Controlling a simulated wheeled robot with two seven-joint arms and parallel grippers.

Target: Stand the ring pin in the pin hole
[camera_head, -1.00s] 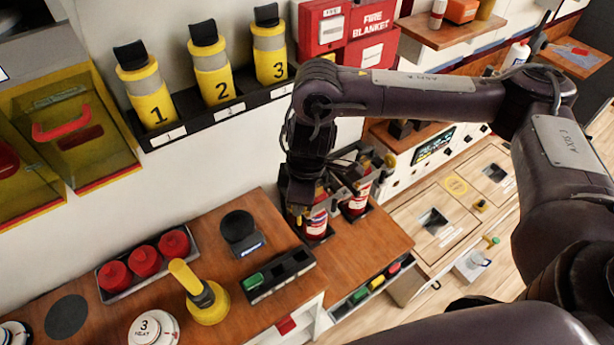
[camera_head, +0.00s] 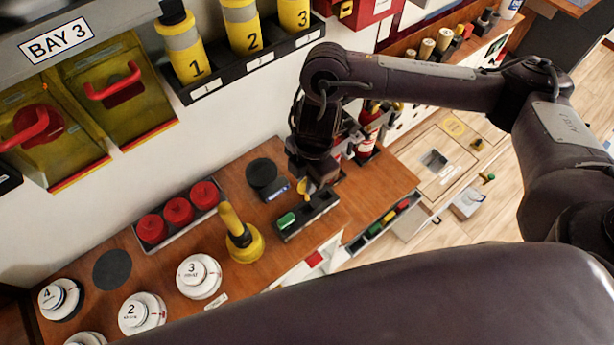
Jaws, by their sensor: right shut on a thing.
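My right gripper (camera_head: 318,190) points down just above a small black tray (camera_head: 310,216) on the wooden counter. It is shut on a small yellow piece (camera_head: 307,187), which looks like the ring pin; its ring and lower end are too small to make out. A green piece (camera_head: 287,221) sits in the left part of the tray. The right part of the tray lies under the gripper. I cannot make out the pin hole for certain. Whether the yellow piece touches the tray I cannot tell. My left gripper is not in view.
A yellow cone-shaped post (camera_head: 243,246) stands left of the tray. A black round base (camera_head: 263,175) is behind it. Red-capped pieces (camera_head: 178,211) sit in a rack further left. Red extinguishers (camera_head: 367,140) stand close right of the gripper. White numbered discs (camera_head: 198,276) lie in front.

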